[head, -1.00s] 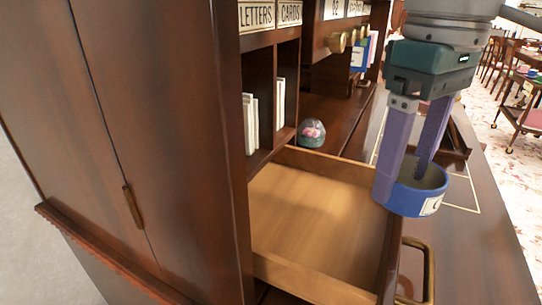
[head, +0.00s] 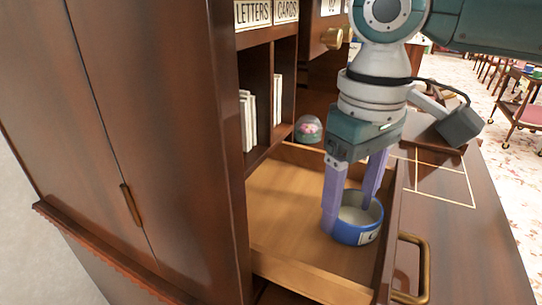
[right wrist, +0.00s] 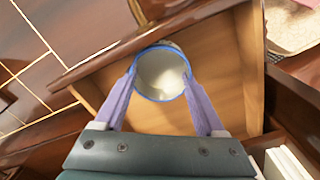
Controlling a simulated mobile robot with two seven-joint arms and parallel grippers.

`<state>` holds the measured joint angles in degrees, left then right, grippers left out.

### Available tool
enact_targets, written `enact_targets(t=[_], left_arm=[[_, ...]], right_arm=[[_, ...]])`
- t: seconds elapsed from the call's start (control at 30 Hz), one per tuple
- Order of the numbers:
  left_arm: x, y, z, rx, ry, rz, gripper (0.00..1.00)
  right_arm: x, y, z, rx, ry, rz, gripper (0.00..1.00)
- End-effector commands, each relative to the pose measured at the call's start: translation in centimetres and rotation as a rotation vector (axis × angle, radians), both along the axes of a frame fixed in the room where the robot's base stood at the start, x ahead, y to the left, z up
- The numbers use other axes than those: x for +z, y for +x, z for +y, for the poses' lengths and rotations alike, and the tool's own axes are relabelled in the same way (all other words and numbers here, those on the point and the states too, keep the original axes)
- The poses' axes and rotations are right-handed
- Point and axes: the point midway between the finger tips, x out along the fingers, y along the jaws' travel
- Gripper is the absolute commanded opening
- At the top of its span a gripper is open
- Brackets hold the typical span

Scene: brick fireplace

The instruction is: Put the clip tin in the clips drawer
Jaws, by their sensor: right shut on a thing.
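The clip tin is a round blue tin (head: 357,222) with a pale inside and a white label; it also shows in the right wrist view (right wrist: 161,75). My right gripper (head: 352,203) is shut on the tin, with one purple finger on each side of it. The open drawer (head: 285,212) has a pale wooden inside. The tin is within the drawer's outline, near its right wall. I cannot tell if the tin touches the drawer floor. The drawer's front label is not in sight. My left gripper is not in view.
A brass handle (head: 411,268) is on the drawer's front. A glass paperweight (head: 308,129) stands behind the drawer. Cubbyholes marked LETTERS and CARDS hold white envelopes (head: 247,120). A tall cabinet door (head: 150,120) stands at the left. The desk top (head: 470,235) at the right is mostly clear.

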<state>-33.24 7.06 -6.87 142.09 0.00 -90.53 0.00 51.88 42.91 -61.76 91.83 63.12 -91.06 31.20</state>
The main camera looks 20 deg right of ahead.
Motion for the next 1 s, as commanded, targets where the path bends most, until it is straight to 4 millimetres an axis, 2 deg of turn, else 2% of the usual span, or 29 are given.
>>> enact_targets(t=[0.1, 0.13, 0.37, 0.67, 0.77, 1.0], left_arm=[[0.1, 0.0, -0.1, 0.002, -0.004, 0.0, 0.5], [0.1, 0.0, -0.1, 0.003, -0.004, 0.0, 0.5], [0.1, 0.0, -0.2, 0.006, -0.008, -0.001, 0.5], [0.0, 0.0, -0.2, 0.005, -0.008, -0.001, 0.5], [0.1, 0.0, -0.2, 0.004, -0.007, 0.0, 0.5], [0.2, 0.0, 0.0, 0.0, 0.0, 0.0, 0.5]], right_arm=[[-0.2, 0.0, 0.0, 0.0, 0.001, 0.001, 0.2], [-0.2, 0.0, 0.0, 0.0, 0.001, 0.001, 0.73], [-0.2, 0.0, 0.0, 0.0, 0.0, 0.0, 0.99], [0.1, 0.0, 0.0, 0.0, 0.0, -0.002, 1.0], [1.4, 0.1, 0.0, 0.001, 0.002, -0.003, 1.0], [6.7, 0.2, 0.1, 0.001, 0.003, -0.005, 1.0]])
